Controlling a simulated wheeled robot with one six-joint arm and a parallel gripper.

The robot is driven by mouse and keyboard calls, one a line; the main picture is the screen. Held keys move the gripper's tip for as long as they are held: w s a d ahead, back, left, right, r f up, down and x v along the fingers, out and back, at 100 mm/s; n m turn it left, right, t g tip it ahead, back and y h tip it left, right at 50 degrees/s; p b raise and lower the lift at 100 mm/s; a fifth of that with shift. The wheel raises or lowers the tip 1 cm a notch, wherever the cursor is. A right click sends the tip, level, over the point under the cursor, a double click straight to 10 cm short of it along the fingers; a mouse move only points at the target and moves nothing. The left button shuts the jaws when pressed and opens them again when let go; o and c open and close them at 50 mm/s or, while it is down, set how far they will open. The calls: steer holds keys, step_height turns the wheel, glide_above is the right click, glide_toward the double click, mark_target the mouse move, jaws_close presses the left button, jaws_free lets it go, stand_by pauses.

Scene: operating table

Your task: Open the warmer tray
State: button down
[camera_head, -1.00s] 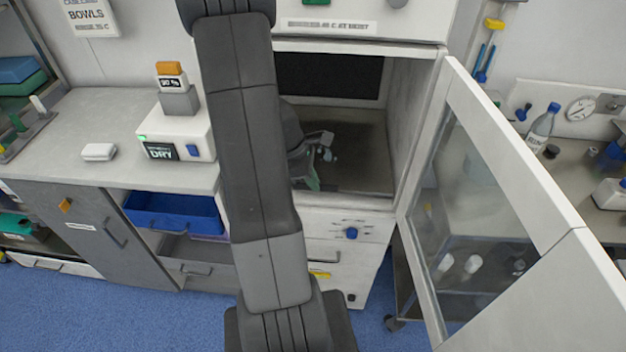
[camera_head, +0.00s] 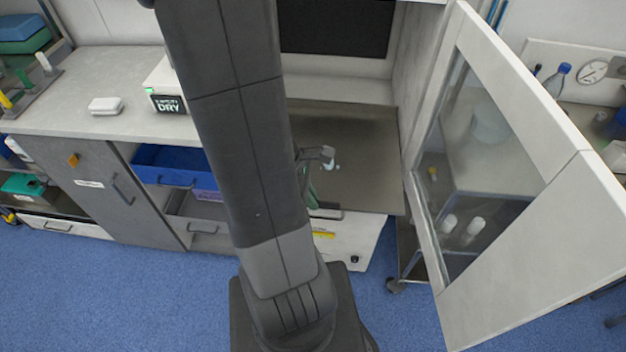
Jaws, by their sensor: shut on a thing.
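The warmer cabinet stands open, and its flat grey-brown tray (camera_head: 365,165) reaches out of the opening over the drawer fronts. A dark handle (camera_head: 328,215) shows at the tray's front edge, partly hidden behind my arm. My gripper (camera_head: 313,202) is mostly hidden behind my arm. The part that shows is at the tray's front edge by the handle, and it is shut on the handle; the grip itself is hard to see.
The cabinet's glazed door (camera_head: 500,160) stands wide open at the right. A counter (camera_head: 60,105) with a white box (camera_head: 106,105) and a blue drawer (camera_head: 175,165) are at the left. Blue floor (camera_head: 130,290) is clear in front.

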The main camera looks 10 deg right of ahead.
steer(key=shift+s+a, duration=0.15)
steer(key=shift+s, duration=0.3)
steer(key=c, duration=1.6)
jaws_free()
steer(key=shift+o, duration=0.2)
steer(key=shift+r, duration=0.1)
steer(key=p+v, duration=0.3)
steer(key=v, duration=1)
steer(key=shift+a+r, duration=0.2)
steer(key=shift+r, duration=0.05)
steer(key=shift+w, duration=0.1)
steer(key=b+x, duration=0.3)
steer(key=x, duration=1)
steer(key=shift+d+f, duration=0.25)
steer(key=shift+f, duration=0.1)
